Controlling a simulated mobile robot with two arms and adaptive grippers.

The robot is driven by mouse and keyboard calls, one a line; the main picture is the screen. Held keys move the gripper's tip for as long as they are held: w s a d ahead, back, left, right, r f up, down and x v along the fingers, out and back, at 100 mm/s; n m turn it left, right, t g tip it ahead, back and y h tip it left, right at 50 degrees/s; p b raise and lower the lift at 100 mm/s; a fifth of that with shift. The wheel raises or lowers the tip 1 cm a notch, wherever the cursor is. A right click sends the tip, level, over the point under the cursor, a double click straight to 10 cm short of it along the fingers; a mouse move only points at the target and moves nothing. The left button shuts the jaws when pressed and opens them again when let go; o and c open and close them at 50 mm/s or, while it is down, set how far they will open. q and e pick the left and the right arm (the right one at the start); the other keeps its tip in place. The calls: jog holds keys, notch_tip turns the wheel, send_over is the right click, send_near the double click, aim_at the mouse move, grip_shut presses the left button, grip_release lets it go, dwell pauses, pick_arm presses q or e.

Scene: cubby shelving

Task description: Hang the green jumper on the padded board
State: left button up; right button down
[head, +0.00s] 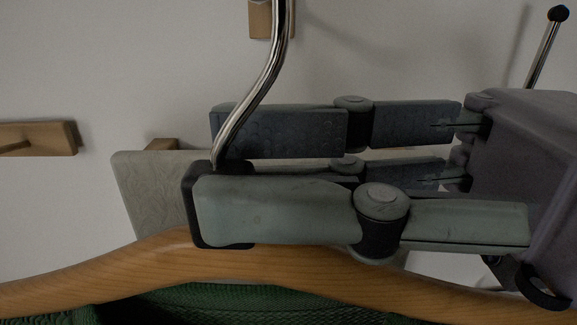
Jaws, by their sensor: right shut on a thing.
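The green jumper (240,304) hangs on a wooden hanger (130,264) along the bottom of the head view; only its top edge shows. The hanger's metal hook (268,75) rises from between my right gripper's fingers and runs out of the top. My right gripper (212,168) comes in from the right and is shut on the hanger at the base of the hook. A pale grey-green panel (150,190), possibly the padded board, shows partly behind the fingers; I cannot tell for sure. My left gripper is not in view.
A wooden peg block (38,139) is on the pale wall at the left. Another wooden block (262,20) is at the top, partly behind the hook. A metal rod with a black ball end (546,42) sticks up at the upper right. The wall between them is bare.

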jog(key=shift+w+d, duration=0.1)
jog(key=shift+w+b, duration=0.3)
jog(key=shift+w, duration=0.3)
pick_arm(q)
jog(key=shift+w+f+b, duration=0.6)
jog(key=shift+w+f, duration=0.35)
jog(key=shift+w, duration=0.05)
pick_arm(e)
jog(key=w+f, duration=0.1)
jog(key=w, duration=1.7)
jog(key=shift+w+f, duration=0.25)
jog(key=shift+w, duration=0.15)
pick_arm(q)
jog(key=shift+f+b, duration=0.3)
jog(key=shift+b, duration=0.05)
pick_arm(e)
jog(key=shift+f, duration=0.3)
jog(key=c, duration=1.5)
grip_release()
